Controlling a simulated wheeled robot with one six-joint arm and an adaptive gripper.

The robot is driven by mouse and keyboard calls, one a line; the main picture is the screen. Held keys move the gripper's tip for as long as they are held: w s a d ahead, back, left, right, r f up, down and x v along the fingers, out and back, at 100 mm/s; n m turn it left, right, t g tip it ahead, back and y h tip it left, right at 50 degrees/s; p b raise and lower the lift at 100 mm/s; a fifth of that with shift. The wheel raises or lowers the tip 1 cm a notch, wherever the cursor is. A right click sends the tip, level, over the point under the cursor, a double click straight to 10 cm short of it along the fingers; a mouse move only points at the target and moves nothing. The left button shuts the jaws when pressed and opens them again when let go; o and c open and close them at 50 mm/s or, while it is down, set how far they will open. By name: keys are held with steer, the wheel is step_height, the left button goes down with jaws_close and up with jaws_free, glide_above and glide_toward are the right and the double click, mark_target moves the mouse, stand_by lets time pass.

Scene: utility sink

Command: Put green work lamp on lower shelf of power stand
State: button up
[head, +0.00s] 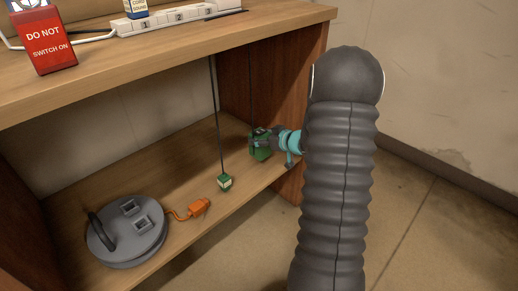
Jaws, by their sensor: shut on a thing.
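My gripper (268,142), with teal and dark grey parts, is inside the lower bay of the wooden power stand (170,85), at its right end. It is shut on a green object, which I take to be the green work lamp (260,153). The lamp is small and partly hidden by the fingers. A black cord runs up from near it. The lower shelf (185,175) is a wooden board below. The lamp is at or just above the shelf's right part; I cannot tell whether it touches.
A small green block (224,182) with a pale face is at the end of another black cord. A grey cable reel (128,230) and an orange plug (199,207) lie on the shelf. A power strip (180,18) and red sign (44,40) are on top.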

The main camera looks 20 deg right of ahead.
steer(key=shift+f+b, duration=0.45)
steer(key=shift+f, duration=1.3)
steer(key=shift+f, duration=0.1)
steer(key=o, duration=1.6)
steer(key=shift+f, duration=0.1)
steer(key=shift+c, duration=0.2)
